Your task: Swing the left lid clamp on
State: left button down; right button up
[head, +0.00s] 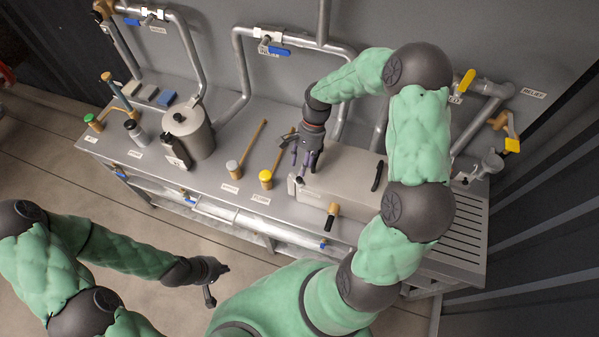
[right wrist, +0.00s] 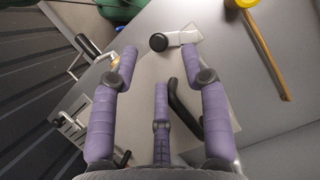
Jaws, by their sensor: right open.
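The grey steel box with its flat lid (head: 345,188) stands on the bench. At its left end is a small clamp with a black knob (head: 299,180); in the right wrist view the black knob (right wrist: 158,42) sits on a short pale metal arm (right wrist: 182,38). A black bar handle (head: 378,176) stands on the lid; it also shows in the right wrist view (right wrist: 182,108). My right gripper (head: 305,160) is open and empty above the box's left end, its purple fingers apart from the knob. My left gripper (head: 212,282) hangs in front of the bench; its fingers are unclear.
A yellow-headed mallet (head: 267,178) and a white-headed mallet (head: 234,168) lie left of the box. A steel pot (head: 190,132) stands further left. Pipes with valves run along the back wall.

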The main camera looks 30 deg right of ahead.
aim_at(299, 178)
jog(key=x, duration=0.3)
jog(key=shift+s+a+f, duration=0.1)
jog(key=shift+s+f, duration=0.15)
jog(key=shift+a+f, duration=0.15)
jog(key=shift+f, duration=0.4)
grip_shut()
